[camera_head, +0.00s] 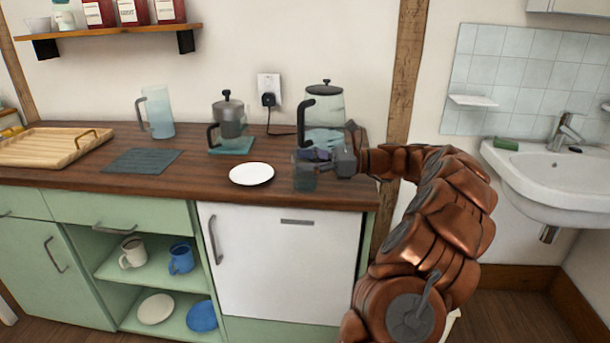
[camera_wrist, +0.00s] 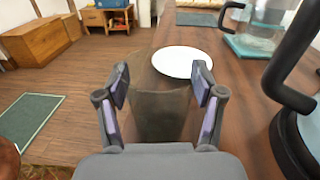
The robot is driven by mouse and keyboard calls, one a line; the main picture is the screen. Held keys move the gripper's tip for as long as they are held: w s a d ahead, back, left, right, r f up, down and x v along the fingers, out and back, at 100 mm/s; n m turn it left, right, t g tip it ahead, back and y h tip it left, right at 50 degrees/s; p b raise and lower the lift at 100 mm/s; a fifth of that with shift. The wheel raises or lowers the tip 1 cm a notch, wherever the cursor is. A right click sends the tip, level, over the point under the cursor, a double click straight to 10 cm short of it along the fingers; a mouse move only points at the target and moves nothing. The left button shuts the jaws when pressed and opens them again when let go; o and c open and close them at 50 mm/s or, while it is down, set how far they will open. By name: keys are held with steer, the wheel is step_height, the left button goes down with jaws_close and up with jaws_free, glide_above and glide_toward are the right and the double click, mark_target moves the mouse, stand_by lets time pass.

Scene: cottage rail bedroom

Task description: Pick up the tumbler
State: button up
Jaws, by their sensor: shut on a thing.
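The tumbler (camera_head: 304,179) is a dark, see-through glass at the front right of the wooden counter. My gripper (camera_head: 322,157) is at its upper part, with the fingers around it. In the wrist view the tumbler (camera_wrist: 162,114) stands between the two fingers of my gripper (camera_wrist: 161,112), and the pads are shut on its sides. It looks upright. I cannot tell whether its base touches the counter.
A white plate (camera_head: 251,174) lies just left of the tumbler. A kettle (camera_head: 324,106) stands close behind my gripper. A French press (camera_head: 229,117), a pitcher (camera_head: 157,112) and a wooden tray (camera_head: 50,147) stand further left. The counter's front edge is near.

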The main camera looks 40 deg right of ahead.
steer(key=shift+c, duration=0.3)
steer(key=shift+r, duration=0.45)
steer(key=s+d+r+p, duration=0.4)
steer(key=s+d+p, duration=0.5)
steer(key=s+p, duration=0.4)
steer(key=p, duration=0.3)
steer(key=shift+r, duration=0.15)
steer(key=shift+p, duration=0.4)
